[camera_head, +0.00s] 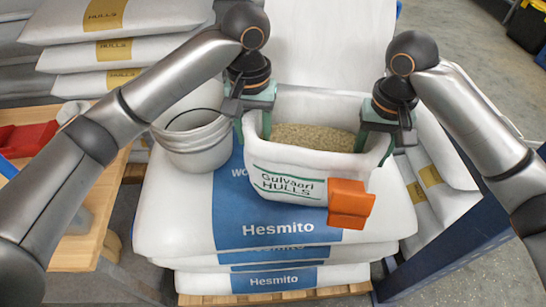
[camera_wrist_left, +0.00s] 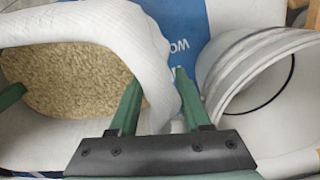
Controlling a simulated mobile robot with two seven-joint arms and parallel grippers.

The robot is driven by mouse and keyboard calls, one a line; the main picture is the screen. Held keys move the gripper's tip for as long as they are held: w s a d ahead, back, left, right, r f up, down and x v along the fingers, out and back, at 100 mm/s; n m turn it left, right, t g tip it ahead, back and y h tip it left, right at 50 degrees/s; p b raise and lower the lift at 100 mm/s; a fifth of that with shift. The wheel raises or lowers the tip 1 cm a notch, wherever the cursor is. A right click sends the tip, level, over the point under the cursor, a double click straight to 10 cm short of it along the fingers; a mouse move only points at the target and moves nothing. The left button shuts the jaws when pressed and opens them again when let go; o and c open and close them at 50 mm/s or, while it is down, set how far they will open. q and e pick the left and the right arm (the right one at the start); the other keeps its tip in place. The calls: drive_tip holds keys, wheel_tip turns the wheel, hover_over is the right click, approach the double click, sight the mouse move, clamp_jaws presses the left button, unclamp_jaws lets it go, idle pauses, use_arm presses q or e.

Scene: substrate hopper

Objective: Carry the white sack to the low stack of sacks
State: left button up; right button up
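The open white sack (camera_head: 290,184), marked Gulvaari HULLS and filled with tan hulls, stands upright on top of the low stack of Hesmito sacks (camera_head: 230,228). My left gripper (camera_head: 254,126) straddles the sack's left rim. In the left wrist view its green fingers (camera_wrist_left: 158,95) are apart, one inside and one outside the sack wall (camera_wrist_left: 150,50), with visible gaps. My right gripper (camera_head: 376,142) is at the right rim, its fingers set apart on either side of the wall. The sack's underside is hidden.
A white bucket (camera_head: 195,150) stands left of the sack on the stack; it also shows in the wrist view (camera_wrist_left: 262,85). An orange block (camera_head: 350,204) is at the sack's front right. A wooden table (camera_head: 75,250) is left, a blue beam (camera_head: 440,262) right, taller sacks (camera_head: 110,55) behind left.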

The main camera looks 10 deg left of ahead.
use_arm(q)
drive_tip(key=shift+r, duration=0.1)
wheel_tip(320, 180, up, 12)
drive_tip(key=shift+f, duration=0.15)
use_arm(e)
wheel_tip(320, 180, up, 12)
drive_tip(key=shift+r, duration=0.1)
idle(0.8)
idle(0.4)
